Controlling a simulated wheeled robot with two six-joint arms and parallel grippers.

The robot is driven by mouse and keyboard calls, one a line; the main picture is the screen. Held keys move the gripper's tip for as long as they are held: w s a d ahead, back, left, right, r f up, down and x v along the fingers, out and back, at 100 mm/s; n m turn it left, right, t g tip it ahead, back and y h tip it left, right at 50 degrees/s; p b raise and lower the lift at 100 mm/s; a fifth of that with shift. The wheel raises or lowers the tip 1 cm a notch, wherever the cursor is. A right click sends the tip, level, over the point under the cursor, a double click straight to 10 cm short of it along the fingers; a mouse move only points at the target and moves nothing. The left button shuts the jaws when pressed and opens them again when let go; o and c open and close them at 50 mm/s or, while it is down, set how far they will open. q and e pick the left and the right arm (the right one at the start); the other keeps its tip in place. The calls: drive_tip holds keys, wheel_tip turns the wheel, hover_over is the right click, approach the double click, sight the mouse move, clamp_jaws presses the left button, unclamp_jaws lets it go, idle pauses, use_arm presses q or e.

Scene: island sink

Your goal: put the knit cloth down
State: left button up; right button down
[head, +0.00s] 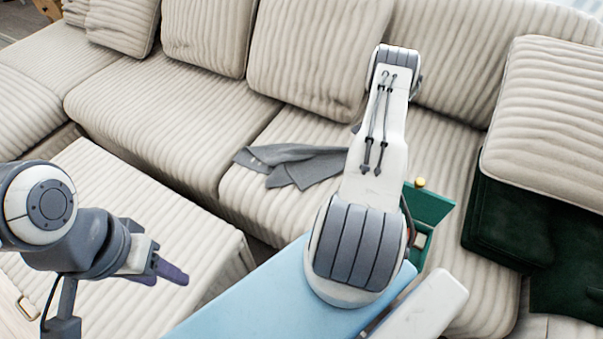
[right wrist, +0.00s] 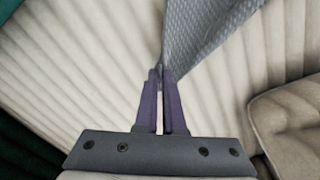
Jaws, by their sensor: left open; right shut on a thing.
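The knit cloth (head: 290,162) is grey and lies crumpled over the cream sofa seat in the head view, with its right end hidden behind my right arm. In the right wrist view, my right gripper (right wrist: 161,78) is shut on a gathered corner of the knit cloth (right wrist: 200,38), which fans out from the fingertips over the ribbed cushion. The right gripper is hidden by its arm in the head view. My left gripper (head: 168,273) is open and empty at the lower left, over the ottoman and apart from the cloth.
The ribbed sofa (head: 165,115) has upright back cushions behind the cloth. A cream ottoman (head: 110,210) stands in front. A green box-like item (head: 430,205) with a yellow knob is right of my arm. Dark green fabric (head: 510,225) lies at right. The seat left of the cloth is clear.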

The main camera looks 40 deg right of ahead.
drive_tip(key=s+d+f+b, duration=0.1)
drive_tip(key=d+f, duration=0.1)
drive_tip(key=s+d+f, duration=0.1)
drive_tip(key=f, duration=0.1)
drive_tip(key=shift+s+d+b, duration=0.15)
drive_tip(key=shift+d+b, duration=0.2)
drive_tip(key=shift+b, duration=0.05)
drive_tip(key=c, duration=0.6)
unclamp_jaws()
